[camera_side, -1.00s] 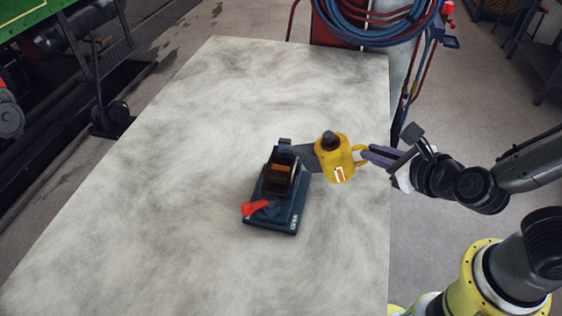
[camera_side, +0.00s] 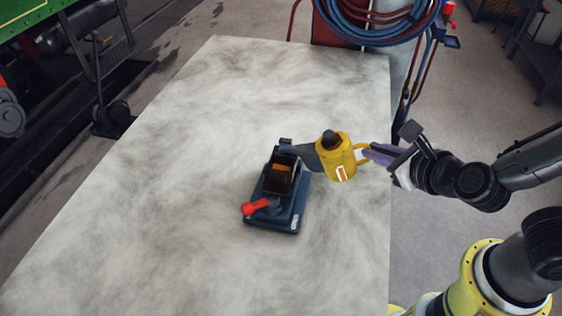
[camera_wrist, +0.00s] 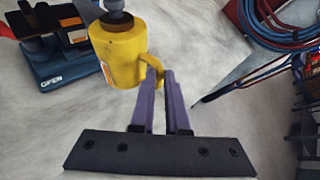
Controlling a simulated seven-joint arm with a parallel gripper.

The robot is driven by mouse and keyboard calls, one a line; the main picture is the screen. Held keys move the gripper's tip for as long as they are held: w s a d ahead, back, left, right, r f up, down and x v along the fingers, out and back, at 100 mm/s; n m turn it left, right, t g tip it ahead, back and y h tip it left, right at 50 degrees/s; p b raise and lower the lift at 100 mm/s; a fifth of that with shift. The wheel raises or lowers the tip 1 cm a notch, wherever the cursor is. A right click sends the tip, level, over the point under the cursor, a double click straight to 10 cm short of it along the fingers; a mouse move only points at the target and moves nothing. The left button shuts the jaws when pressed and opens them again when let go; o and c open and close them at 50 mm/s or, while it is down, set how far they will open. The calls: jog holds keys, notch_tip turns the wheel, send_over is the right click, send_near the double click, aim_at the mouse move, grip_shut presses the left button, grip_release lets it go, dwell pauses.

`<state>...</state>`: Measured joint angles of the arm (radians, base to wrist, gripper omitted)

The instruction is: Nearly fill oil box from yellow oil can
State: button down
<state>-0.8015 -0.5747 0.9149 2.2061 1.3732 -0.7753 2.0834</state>
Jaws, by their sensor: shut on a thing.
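The yellow oil can (camera_side: 336,160) has a dark cap and a dark spout that points left to the top of the oil box. It hangs above the table, nearly upright. My gripper (camera_side: 376,153) is shut on its handle; the purple fingers also show on the handle in the wrist view (camera_wrist: 162,82). The oil box (camera_side: 283,173) is a dark box with an amber window, on a blue base with a red lever (camera_side: 256,207). In the wrist view the blue base (camera_wrist: 62,67) bears the word OPEN. I cannot see any oil stream or make out the level clearly.
The pale, smudged table (camera_side: 150,190) is clear around the box. Blue and red hoses (camera_side: 375,22) hang on a stand behind the table's far right corner. A green machine (camera_side: 60,22) stands beyond the table at far left.

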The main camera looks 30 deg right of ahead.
jog(key=shift+r+h, duration=0.3)
jog(key=shift+r, duration=0.35)
jog(key=shift+a+r, duration=0.1)
dwell(0.5)
jog(key=shift+w+a+r+n+g+h, duration=0.1)
jog(key=shift+r+n+g+h, duration=0.25)
jog(key=shift+r, duration=0.35)
dwell(0.5)
jog(key=shift+a+r+n+g, duration=0.1)
jog(key=shift+r+n+g, duration=0.15)
jog(key=shift+r, duration=0.2)
dwell(0.8)
jog(key=shift+w+a+r, duration=0.1)
jog(key=shift+r, duration=0.35)
dwell(1.6)
